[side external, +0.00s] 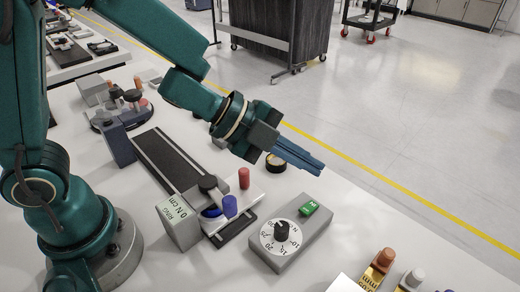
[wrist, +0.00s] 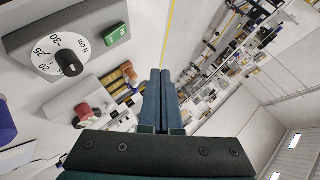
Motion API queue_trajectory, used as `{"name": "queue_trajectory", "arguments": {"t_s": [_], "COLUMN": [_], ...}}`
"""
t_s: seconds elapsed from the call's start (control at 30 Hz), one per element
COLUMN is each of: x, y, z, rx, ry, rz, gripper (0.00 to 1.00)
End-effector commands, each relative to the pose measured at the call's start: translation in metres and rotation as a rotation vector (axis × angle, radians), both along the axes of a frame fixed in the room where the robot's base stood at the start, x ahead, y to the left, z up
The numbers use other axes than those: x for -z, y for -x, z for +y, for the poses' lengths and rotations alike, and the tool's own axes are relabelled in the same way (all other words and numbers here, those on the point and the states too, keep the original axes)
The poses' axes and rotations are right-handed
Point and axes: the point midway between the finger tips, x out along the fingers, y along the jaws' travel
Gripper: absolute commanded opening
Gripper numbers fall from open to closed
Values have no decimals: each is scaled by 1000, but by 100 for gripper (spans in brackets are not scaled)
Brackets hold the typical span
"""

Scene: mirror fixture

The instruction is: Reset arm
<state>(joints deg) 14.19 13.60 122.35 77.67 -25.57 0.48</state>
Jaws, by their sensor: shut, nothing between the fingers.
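My gripper (side external: 300,158) is held above the white table in the side external view, reaching out to the right with its blue fingers together and empty. In the wrist view my gripper (wrist: 160,75) points away from the camera with both fingers closed side by side. The fingers touch nothing in either view. Below them in the side external view is a grey box with a black knob on a white dial (side external: 281,238) and a green switch (side external: 309,209). The dial (wrist: 58,55) and green switch (wrist: 115,33) also show in the wrist view.
Brass-coloured holders (side external: 380,268) are at the lower right. Open floor lies beyond the table.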

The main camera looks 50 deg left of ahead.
Motion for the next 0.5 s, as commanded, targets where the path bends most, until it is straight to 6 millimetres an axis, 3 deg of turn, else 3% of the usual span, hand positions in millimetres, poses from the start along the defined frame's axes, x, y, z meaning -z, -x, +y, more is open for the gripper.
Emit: {"name": "queue_trajectory", "arguments": {"t_s": [0.17,0.3,0.4,0.5], "x": [-59,-103,-119,-118], "y": [-15,-19,-5,23], "z": [28,82,123,156], "rx": [-175,-508,-766,-1020], "ry": [69,154,231,327], "rz": [-130,-179,-150,-60], "gripper": [0,0,0,0]}}
